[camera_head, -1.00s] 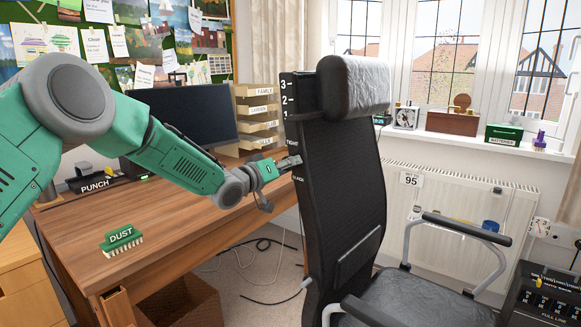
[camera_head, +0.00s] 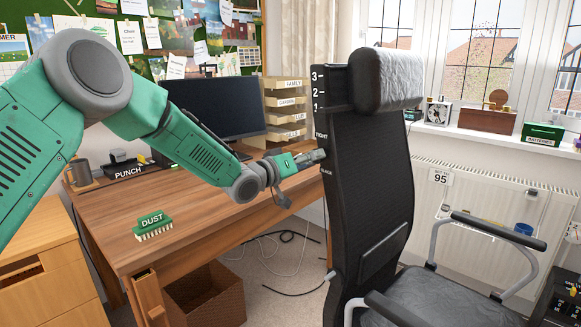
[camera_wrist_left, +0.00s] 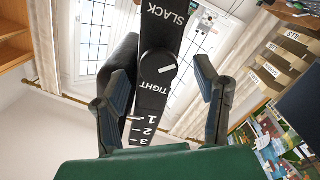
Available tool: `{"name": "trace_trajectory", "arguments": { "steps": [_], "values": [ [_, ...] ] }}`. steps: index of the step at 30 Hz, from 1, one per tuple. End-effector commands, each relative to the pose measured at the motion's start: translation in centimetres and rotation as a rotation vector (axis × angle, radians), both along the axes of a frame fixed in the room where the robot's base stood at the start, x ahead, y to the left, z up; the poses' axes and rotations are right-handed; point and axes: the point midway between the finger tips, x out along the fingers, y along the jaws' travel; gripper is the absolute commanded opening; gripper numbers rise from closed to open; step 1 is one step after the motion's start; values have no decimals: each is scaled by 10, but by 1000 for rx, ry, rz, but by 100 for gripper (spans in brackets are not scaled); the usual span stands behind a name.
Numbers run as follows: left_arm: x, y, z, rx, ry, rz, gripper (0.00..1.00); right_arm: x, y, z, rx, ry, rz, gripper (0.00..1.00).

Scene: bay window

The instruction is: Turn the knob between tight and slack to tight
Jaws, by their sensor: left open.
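The black office chair (camera_head: 370,190) carries a black side strip (camera_head: 319,112) with the words TIGHT and SLACK. In the left wrist view the dark round knob (camera_wrist_left: 157,62) sits on this strip between the two words. Its white pointer mark (camera_wrist_left: 167,69) points sideways to the right, at neither word. My left gripper (camera_head: 318,156) is at the strip between the words in the head view. In the left wrist view its fingers (camera_wrist_left: 160,75) are open, one on each side of the strip, apart from the knob. The head view hides the knob behind the gripper. My right gripper is not in view.
The wooden desk (camera_head: 190,220) stands left of the chair, with the DUST brush (camera_head: 153,228), the PUNCH (camera_head: 127,166), a monitor (camera_head: 212,108) and letter trays (camera_head: 285,110) on it. A radiator (camera_head: 490,200) is behind the chair. Cables (camera_head: 285,262) lie on the floor.

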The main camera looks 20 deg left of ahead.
Motion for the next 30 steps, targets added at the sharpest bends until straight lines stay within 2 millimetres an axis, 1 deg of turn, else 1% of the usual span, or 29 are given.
{"name": "trace_trajectory", "arguments": {
  "steps": [1, 6, 9, 12, 15, 18, 26, 30],
  "values": [
    [-10, 6, 1, -3, 2, 2, 57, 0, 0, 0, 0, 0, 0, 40],
    [-43, 23, 0, -4, 2, 1, 57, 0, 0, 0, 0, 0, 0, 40],
    [-59, 31, 0, -4, 2, 1, 57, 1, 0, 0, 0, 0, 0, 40],
    [-70, 38, -1, -3, 2, 2, 57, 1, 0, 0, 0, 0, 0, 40],
    [-77, 41, -1, -2, 1, 1, 57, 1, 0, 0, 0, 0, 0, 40],
    [-80, 42, -2, -2, 1, 1, 57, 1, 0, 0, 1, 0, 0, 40],
    [-80, 42, -2, -2, 1, 1, 57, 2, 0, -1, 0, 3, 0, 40],
    [-82, 40, -9, -30, 23, 2, 57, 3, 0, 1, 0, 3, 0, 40]
  ]
}}
